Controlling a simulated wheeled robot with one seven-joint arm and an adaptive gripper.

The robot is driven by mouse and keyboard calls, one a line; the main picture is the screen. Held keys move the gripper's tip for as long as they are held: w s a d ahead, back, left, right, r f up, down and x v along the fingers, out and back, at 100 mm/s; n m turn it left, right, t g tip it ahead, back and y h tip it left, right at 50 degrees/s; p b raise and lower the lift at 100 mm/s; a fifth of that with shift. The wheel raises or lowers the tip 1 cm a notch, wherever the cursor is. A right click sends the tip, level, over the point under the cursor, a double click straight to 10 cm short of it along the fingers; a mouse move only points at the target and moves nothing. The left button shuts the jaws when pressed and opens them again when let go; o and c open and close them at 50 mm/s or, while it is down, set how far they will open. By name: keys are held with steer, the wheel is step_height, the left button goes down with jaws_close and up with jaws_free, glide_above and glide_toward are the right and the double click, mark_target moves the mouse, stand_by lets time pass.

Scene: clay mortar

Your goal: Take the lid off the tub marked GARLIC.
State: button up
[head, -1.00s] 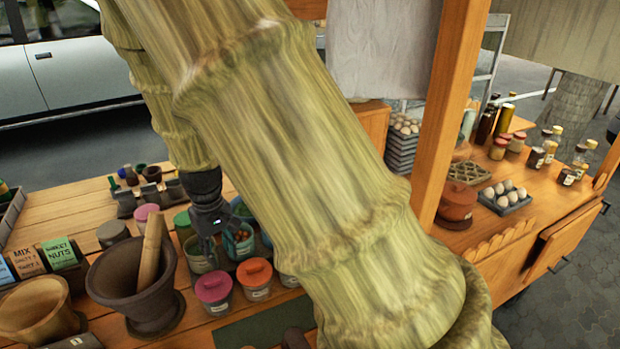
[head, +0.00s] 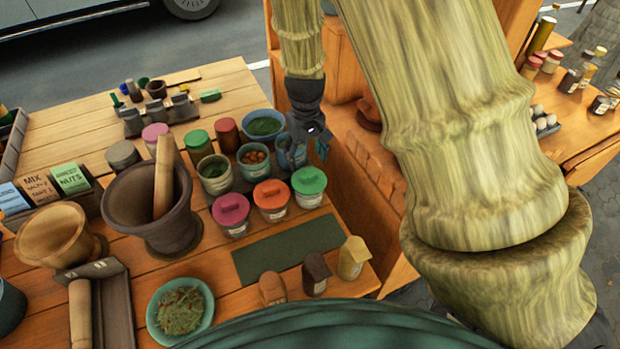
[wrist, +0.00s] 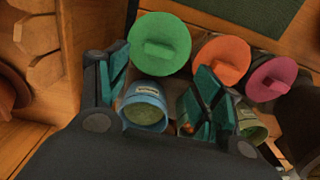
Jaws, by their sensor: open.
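Three lidded tubs stand in a row on the stall table: one with a magenta lid (head: 231,208), one with an orange lid (head: 271,195), one with a green lid (head: 309,181). Their labels are too small to read, so I cannot tell which says GARLIC. My gripper (head: 307,150) is open and empty, pointing down behind the green-lidded tub. In the wrist view the green lid (wrist: 160,44) lies just beyond my open fingers (wrist: 155,78), with the orange lid (wrist: 220,62) and magenta lid (wrist: 272,78) to its right. An open blue tub (wrist: 143,107) shows between the fingers.
A mortar with pestle (head: 152,205) is at left. A dark green mat (head: 290,248) lies in front, mostly bare. A wooden partition (head: 365,165) rises close to the right of my gripper.

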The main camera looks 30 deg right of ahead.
mark_target(309, 175)
steer(key=shift+s+d+f+p, duration=0.15)
steer(key=shift+f+p, duration=0.15)
steer(key=shift+f, duration=0.45)
steer(key=shift+s+a+f+p, duration=0.15)
steer(key=shift+f+p, duration=0.2)
steer(key=shift+f, duration=0.45)
steer(key=shift+s+d+f+p, duration=0.15)
steer(key=shift+f+p, duration=0.15)
steer(key=shift+f, duration=1.25)
steer(key=c, duration=0.9)
